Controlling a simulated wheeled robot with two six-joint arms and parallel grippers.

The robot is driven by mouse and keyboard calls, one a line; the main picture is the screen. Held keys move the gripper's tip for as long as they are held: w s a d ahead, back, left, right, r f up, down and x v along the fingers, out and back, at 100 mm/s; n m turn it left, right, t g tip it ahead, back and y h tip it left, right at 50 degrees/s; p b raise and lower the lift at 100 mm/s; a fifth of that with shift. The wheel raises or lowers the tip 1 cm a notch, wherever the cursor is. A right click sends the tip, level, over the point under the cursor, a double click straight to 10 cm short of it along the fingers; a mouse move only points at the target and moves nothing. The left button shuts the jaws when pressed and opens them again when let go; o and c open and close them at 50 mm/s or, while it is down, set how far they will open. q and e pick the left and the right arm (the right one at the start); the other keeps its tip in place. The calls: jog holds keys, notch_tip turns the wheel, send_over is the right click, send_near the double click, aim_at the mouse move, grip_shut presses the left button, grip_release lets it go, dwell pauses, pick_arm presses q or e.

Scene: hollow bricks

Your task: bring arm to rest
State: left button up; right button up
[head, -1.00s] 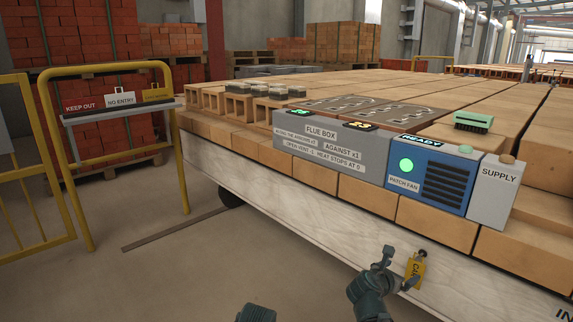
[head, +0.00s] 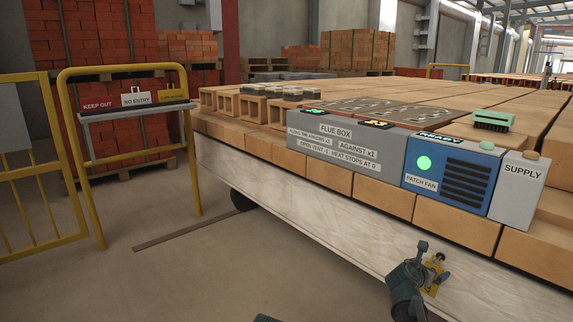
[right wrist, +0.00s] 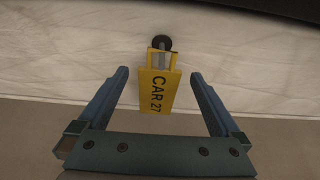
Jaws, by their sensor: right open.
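My right gripper (head: 431,262) is at the kiln car's pale side, low in the head view. It is open. The yellow tag (right wrist: 159,90) marked CAR 27 hangs from a dark round peg (right wrist: 161,43) on that side. In the right wrist view the tag shows between the two spread fingers, with a gap on both sides. In the head view the tag (head: 435,260) is partly hidden by the gripper. A sliver of my other arm shows at the bottom edge; no left fingers show.
The car's deck carries brick rows, the grey flue box (head: 332,149), the blue patch fan (head: 448,180), the supply box (head: 518,193) and a green brush (head: 493,120). A yellow barrier (head: 80,150) with a shelf of tags stands at left.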

jog(key=shift+s+a, duration=0.1)
jog(key=p+v, duration=0.6)
jog(key=v, duration=0.8)
jog(key=b+x, duration=0.6)
jog(key=x, duration=0.8)
jog(key=shift+f, duration=0.1)
jog(key=shift+s+a+r+p, duration=0.1)
jog(key=shift+r+p, duration=0.4)
jog(key=shift+r, duration=0.05)
jog(key=s+a, duration=0.6)
jog(key=a, duration=0.1)
jog(key=shift+r+p, duration=0.3)
jog(key=shift+r, duration=0.1)
jog(key=shift+w, duration=0.1)
